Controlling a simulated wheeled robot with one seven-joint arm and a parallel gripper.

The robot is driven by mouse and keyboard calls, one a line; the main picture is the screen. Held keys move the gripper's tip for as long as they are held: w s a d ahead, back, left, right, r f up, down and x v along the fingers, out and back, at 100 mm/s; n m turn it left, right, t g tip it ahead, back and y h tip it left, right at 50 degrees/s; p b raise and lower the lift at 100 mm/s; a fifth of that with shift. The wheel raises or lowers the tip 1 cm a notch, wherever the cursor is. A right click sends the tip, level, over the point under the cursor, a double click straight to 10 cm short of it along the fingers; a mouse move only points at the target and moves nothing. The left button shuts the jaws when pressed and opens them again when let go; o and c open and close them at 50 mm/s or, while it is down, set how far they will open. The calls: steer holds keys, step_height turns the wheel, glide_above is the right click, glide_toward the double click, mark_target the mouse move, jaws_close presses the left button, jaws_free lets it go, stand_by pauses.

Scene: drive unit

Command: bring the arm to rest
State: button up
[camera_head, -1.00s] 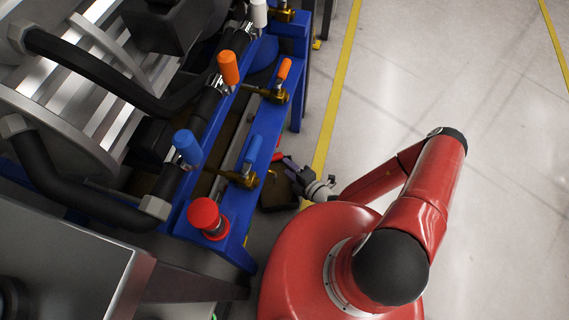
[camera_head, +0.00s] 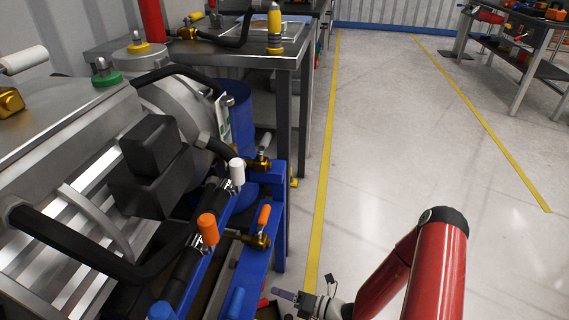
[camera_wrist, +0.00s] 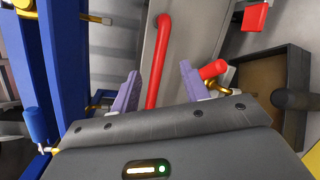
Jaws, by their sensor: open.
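My gripper (camera_head: 296,299) is low in the head view, beside the right side of the blue frame of the drive unit. My red arm (camera_head: 436,270) reaches down to it from the right. In the wrist view the two purple fingers of my gripper (camera_wrist: 157,88) stand wide apart. A red bar (camera_wrist: 158,62) shows between and beyond them, and nothing is seen gripped. A short red handle (camera_wrist: 213,69) lies close by the right finger; I cannot tell whether they touch.
An open dark box (camera_wrist: 295,120) is right of the fingers. A metal table (camera_head: 270,60) stands behind. The floor (camera_head: 400,150) right of the yellow line is clear.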

steer(key=s+d+r+n+g+h, duration=0.2)
steer(key=s+d+r+n+h, duration=0.1)
steer(key=r+n, duration=0.7)
steer(key=s+d+r+n+g+h, duration=0.2)
steer(key=s+d+r+n+h, duration=0.1)
steer(key=r+n, duration=0.7)
steer(key=s+d+r+n+g+h, duration=0.2)
steer(key=s+d+r+n+h, duration=0.1)
steer(key=r+n, duration=0.7)
steer(key=shift+s+d+r+g+h, duration=0.15)
steer(key=shift+s+r+g+h, duration=0.15)
steer(key=shift+s+r+h, duration=0.45)
steer(key=s+d+r+n+t+h, duration=0.1)
steer(key=d+r+n, duration=0.1)
steer(key=r, duration=0.1)
steer(key=s+d+r+n+t+h, duration=0.1)
steer(key=s+d+r+t+h, duration=0.1)
steer(key=s+d+r+n+t+h, duration=0.1)
steer(key=s+d+r+n+t, duration=0.1)
steer(key=r, duration=0.1)
steer(key=shift+d+r+n, duration=0.15)
steer(key=shift+r+n, duration=0.15)
steer(key=shift+c, duration=0.3)
